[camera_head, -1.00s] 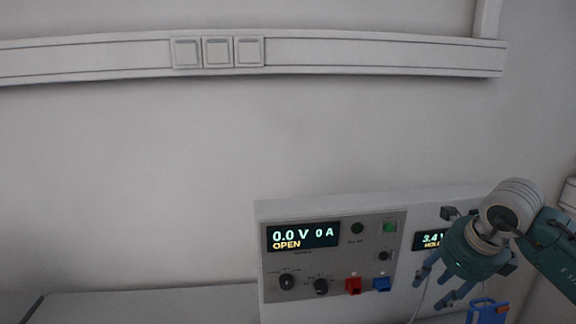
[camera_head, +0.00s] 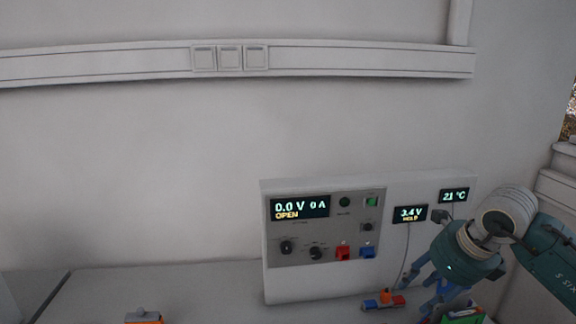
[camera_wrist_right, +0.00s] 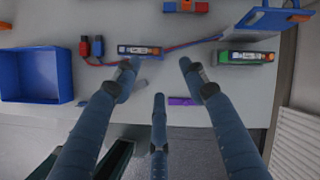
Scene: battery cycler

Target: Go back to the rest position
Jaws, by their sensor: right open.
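My right gripper (camera_head: 432,284) is at the lower right of the head view, in front of the right end of the cycler panel. In the right wrist view its blue fingers (camera_wrist_right: 158,85) are spread apart with nothing between them. The battery cycler (camera_head: 327,228) stands against the wall; its display reads 0.0 V, 0 A and OPEN. Smaller displays beside it read 3.4 V HOLD (camera_head: 410,214) and 21 °C (camera_head: 454,196). My left gripper is in neither view.
The wrist view shows a blue bin (camera_wrist_right: 36,75), a battery-like block with red leads (camera_wrist_right: 139,50), a green block (camera_wrist_right: 245,57), a blue holder (camera_wrist_right: 272,18) and a purple piece (camera_wrist_right: 183,101). An orange-topped item (camera_head: 384,299) lies before the cycler. The bench left of it (camera_head: 180,285) is mostly clear.

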